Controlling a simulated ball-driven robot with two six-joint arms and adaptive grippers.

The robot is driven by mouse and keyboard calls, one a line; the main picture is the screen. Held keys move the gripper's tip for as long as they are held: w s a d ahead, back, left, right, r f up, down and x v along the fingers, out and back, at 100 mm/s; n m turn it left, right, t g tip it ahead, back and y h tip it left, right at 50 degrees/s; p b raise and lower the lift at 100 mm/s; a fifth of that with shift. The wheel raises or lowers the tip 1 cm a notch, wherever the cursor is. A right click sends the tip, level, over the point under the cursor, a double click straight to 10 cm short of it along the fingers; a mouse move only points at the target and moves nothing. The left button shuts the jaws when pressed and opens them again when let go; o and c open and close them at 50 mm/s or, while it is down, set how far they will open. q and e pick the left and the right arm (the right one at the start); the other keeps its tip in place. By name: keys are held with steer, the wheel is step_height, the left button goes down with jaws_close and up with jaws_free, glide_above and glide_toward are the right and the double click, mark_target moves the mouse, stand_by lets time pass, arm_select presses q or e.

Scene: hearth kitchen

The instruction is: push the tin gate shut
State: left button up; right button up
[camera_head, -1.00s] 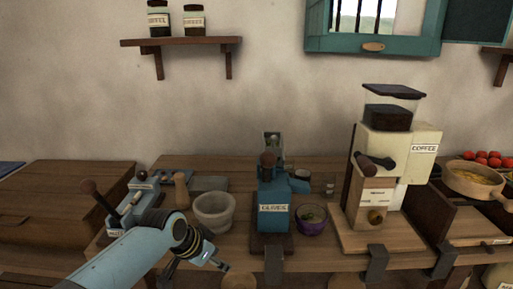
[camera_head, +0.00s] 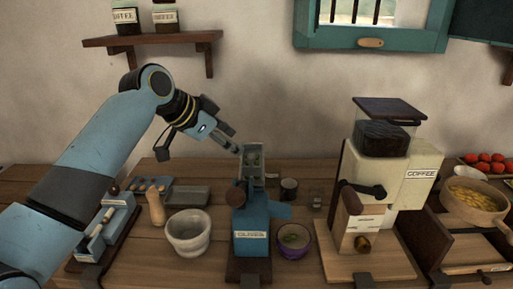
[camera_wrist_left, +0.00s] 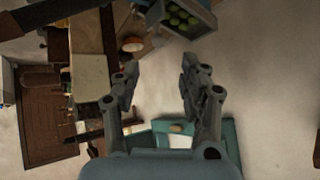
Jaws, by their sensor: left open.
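A blue olive machine (camera_head: 252,230) stands on the counter, with a brown knob (camera_head: 240,196) on top. Its upright grey tin hopper (camera_head: 254,163) holds green olives, which also show in the left wrist view (camera_wrist_left: 180,17). I cannot tell the tin gate apart from the hopper or see how far open it is. My left gripper (camera_head: 203,148) is open and empty, up at the left of the hopper, one fingertip close to its upper edge; contact is unclear. In the left wrist view its two fingers (camera_wrist_left: 159,66) are spread with nothing between. My right gripper is not visible.
A stone mortar (camera_head: 188,233) and wooden pestle (camera_head: 156,208) stand left of the machine. A purple bowl (camera_head: 294,240) and a dark cup (camera_head: 289,188) are at its right. A tall coffee grinder (camera_head: 380,190) stands further right. A shelf (camera_head: 150,38) hangs above my left arm.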

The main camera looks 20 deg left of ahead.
mark_target(249, 155)
arm_select(q)
steer(key=x, duration=0.5)
steer(key=shift+d+f+p, duration=0.2)
steer(key=shift+f+p, duration=0.15)
steer(key=x, duration=0.3)
steer(key=shift+w+f, duration=0.15)
steer(key=shift+w, duration=0.05)
steer(key=shift+w+f, duration=0.1)
steer(key=shift+d+f, duration=0.1)
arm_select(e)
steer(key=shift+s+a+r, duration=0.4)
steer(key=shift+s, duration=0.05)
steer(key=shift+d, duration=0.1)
